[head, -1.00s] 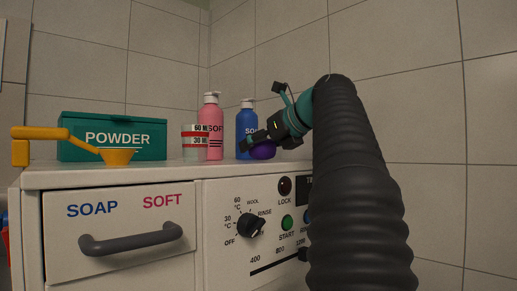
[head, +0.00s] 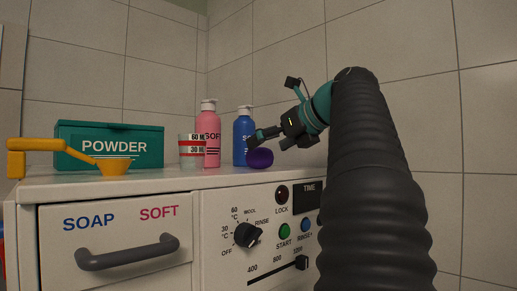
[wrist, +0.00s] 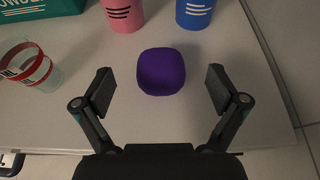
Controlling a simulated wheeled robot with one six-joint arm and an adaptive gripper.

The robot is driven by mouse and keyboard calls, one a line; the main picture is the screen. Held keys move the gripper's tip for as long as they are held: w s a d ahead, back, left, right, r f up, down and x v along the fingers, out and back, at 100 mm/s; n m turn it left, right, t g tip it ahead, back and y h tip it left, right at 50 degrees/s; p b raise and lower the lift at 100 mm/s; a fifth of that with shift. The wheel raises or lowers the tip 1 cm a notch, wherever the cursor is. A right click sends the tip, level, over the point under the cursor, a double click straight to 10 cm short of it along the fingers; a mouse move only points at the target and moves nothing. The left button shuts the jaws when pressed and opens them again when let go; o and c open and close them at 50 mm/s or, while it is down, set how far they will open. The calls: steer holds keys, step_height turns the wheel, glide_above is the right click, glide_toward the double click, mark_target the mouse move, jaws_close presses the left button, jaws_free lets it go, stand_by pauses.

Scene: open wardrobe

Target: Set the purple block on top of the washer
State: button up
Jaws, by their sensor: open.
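The purple block (head: 260,158) has rounded edges and rests on the white washer top (head: 184,178), near its front edge and in front of the blue bottle. It also shows in the wrist view (wrist: 161,71), centred ahead of my open fingers. My gripper (head: 268,138) is open and empty, above the block in the head view. In the wrist view my two fingers (wrist: 160,90) stand apart on either side of the block with gaps on both sides.
A blue soap bottle (head: 243,140) and a pink softener bottle (head: 208,140) stand behind the block. A measuring cup (head: 191,152), yellow scoop (head: 114,166) and green powder box (head: 109,133) stand farther left. A drawer (head: 170,220) and control knobs are on the washer front.

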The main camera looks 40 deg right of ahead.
steer(key=a+p+v, duration=0.1)
steer(key=v, duration=0.6)
steer(key=shift+d, duration=0.5)
